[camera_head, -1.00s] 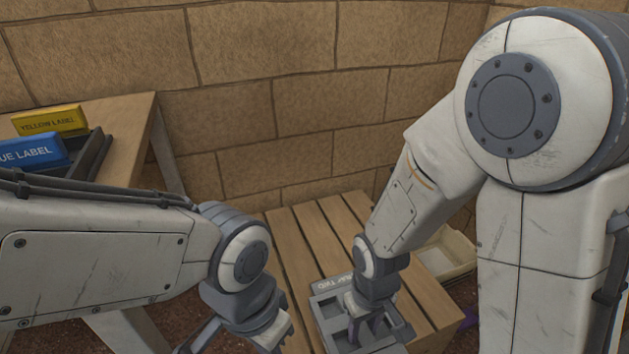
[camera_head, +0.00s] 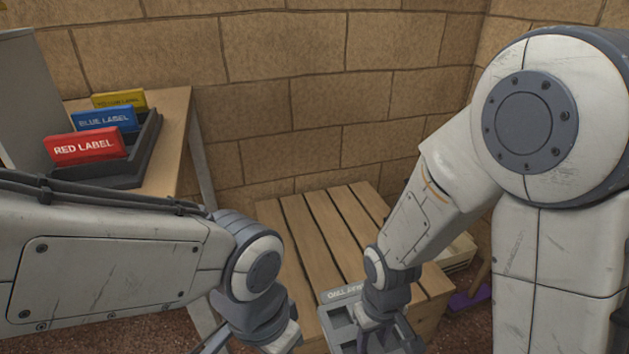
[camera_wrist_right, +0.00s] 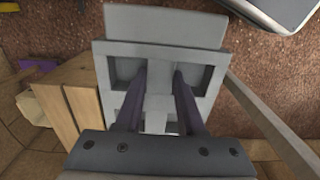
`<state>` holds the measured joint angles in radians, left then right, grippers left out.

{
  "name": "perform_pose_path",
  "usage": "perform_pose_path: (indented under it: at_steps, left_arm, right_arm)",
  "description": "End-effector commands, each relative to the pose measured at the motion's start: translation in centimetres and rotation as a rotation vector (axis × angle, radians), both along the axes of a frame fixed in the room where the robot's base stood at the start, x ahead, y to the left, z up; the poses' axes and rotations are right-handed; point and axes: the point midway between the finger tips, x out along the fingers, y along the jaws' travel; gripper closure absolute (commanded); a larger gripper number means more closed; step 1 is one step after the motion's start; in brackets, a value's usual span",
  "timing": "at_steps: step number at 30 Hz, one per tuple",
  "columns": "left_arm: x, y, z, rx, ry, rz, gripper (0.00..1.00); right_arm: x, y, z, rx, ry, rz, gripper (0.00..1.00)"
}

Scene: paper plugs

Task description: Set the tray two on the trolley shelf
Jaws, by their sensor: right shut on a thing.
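Tray two (camera_head: 337,295) is a grey tray with square pockets and a name strip. It is at the bottom of the head view, over the near edge of the slatted wooden top. My right gripper (camera_head: 372,338) is shut on its middle bar. In the right wrist view, the two dark fingers (camera_wrist_right: 158,105) straddle the bar of tray two (camera_wrist_right: 165,28). Reddish floor shows beyond the tray there. My left gripper (camera_head: 240,345) is at the bottom edge, left of the tray, and its fingertips are cut off. I cannot clearly identify the trolley shelf.
A slatted wooden stand (camera_head: 318,225) has a bare top. A wooden table (camera_head: 168,140) at left bears a dark holder (camera_head: 135,172) with red, blue and yellow label blocks. A pale bin (camera_head: 462,250) and a purple item (camera_head: 470,298) lie right of the stand. A brick wall is behind.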

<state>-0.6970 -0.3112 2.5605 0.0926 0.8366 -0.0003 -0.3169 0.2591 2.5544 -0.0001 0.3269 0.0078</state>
Motion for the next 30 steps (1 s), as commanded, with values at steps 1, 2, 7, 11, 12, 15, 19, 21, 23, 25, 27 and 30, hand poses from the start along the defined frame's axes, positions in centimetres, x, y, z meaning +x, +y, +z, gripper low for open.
perform_pose_path:
  at_steps: [1, 2, 7, 11, 12, 15, 19, 21, 23, 25, 27, 30]
  left_arm:
    - [0.0, 0.0, 0.8, 0.000, 0.000, 0.000, 1.00]
    - [0.0, 0.0, 1.0, 0.000, 0.000, 0.000, 1.00]
    - [0.0, 0.0, 2.6, 0.000, 0.000, 0.000, 1.00]
    - [0.0, 0.0, 4.2, 0.000, 0.000, 0.000, 1.00]
    - [0.0, 0.0, 4.7, 0.000, 0.000, 0.000, 1.00]
    - [0.0, 0.0, 6.4, 0.000, 0.000, 0.000, 1.00]
    - [0.0, 0.0, 9.6, 0.001, 0.001, 0.000, 1.00]
    - [0.0, 0.0, 11.7, 0.000, 0.000, 0.000, 1.00]
    - [0.0, 0.0, 13.4, 0.000, 0.000, 0.000, 1.00]
    - [0.0, 0.0, 15.3, 0.000, 0.000, 0.000, 1.00]
    - [0.0, 0.0, 17.2, 0.000, 0.000, 0.000, 1.00]
    - [0.0, 0.0, 20.0, 0.000, 0.000, 0.000, 1.00]
  right_arm:
    - [0.1, -0.1, 0.8, 0.000, 0.000, -0.004, 1.00]
    - [0.2, -0.1, 0.9, 0.000, 0.000, -0.005, 1.00]
    - [0.6, -0.3, 2.3, 0.000, 0.001, -0.016, 1.00]
    - [1.0, -0.4, 3.7, 0.000, 0.001, -0.027, 1.00]
    - [1.1, -0.5, 4.1, 0.000, 0.001, -0.031, 1.00]
    - [1.6, -0.7, 5.5, 0.000, 0.001, -0.043, 1.00]
    - [2.3, -1.1, 8.3, 0.000, 0.001, -0.064, 1.00]
    - [2.8, -1.4, 10.0, 0.000, 0.001, -0.079, 1.00]
    - [3.2, -1.6, 11.4, 0.000, 0.002, -0.091, 1.00]
    - [3.7, -1.9, 13.0, 0.000, 0.002, -0.106, 1.00]
    - [4.2, -2.3, 14.6, -0.001, 0.003, -0.120, 1.00]
    - [4.9, -2.7, 16.8, 0.000, 0.002, -0.141, 1.00]
